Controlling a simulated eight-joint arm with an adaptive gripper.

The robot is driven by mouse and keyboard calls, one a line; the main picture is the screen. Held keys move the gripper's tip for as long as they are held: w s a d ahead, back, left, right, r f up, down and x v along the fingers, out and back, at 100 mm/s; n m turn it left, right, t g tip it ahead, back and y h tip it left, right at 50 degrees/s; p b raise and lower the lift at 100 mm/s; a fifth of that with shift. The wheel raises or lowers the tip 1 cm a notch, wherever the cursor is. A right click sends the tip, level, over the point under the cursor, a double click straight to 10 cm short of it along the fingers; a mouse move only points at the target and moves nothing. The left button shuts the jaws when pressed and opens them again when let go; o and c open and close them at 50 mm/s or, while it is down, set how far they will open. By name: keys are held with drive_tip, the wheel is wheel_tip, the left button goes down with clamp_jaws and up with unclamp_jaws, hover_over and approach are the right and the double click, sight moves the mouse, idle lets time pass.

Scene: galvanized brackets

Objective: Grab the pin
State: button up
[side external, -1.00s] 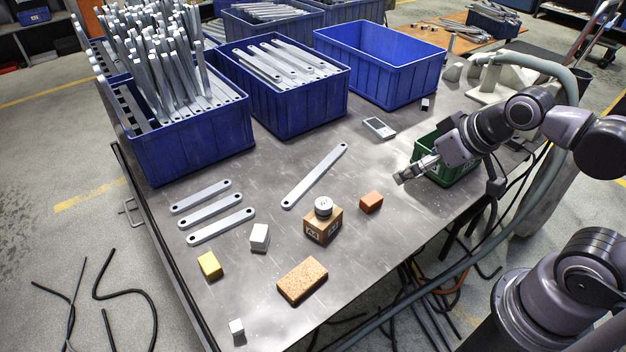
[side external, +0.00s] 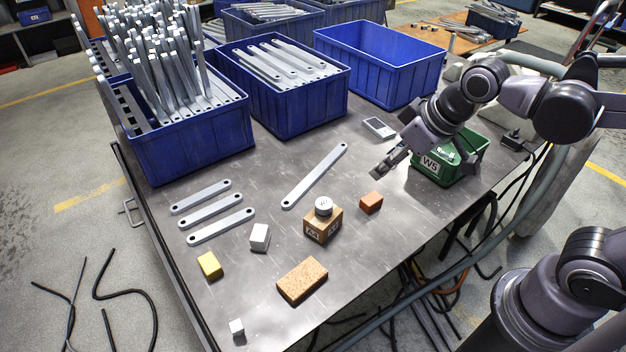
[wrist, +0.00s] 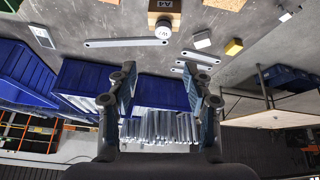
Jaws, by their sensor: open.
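No object is plainly marked as the pin. A short round silver piece (side external: 323,206) stands on a wooden block (side external: 322,229) near the table's middle; it is the most pin-like thing, but I cannot tell whether it is the pin. It also shows at the top of the wrist view (wrist: 163,29). My gripper (side external: 381,170) is above the table, right of and behind that piece, clear of it. In the wrist view my gripper (wrist: 159,70) has its two fingers wide apart with nothing between them.
An orange block (side external: 371,202) lies between my gripper and the wooden block. A green bin (side external: 430,167) stands beside my arm. Long bracket (side external: 315,175), white block (side external: 260,237), yellow block (side external: 209,265) and cork-like block (side external: 302,280) lie around. Blue bins (side external: 195,150) line the back.

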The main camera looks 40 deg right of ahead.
drive_tip(key=w+a+f+n+g, duration=0.15)
drive_tip(key=w+a+n, duration=0.3)
drive_tip(key=a, duration=0.45)
drive_tip(key=n+g, duration=0.4)
drive_tip(key=n, duration=0.5)
hover_over(236, 326)
drive_tip(key=shift+h, duration=0.4)
drive_tip(key=f, duration=1.6)
drive_tip(key=shift+w+d+f, duration=0.1)
drive_tip(key=shift+d+f, duration=0.1)
drive_tip(key=shift+f, duration=0.2)
wheel_tip(236, 326, down, 5)
drive_tip(key=shift+r, duration=0.15)
drive_tip(key=shift+a+f, duration=0.2)
drive_tip(key=shift+f, duration=2.4)
clamp_jaws()
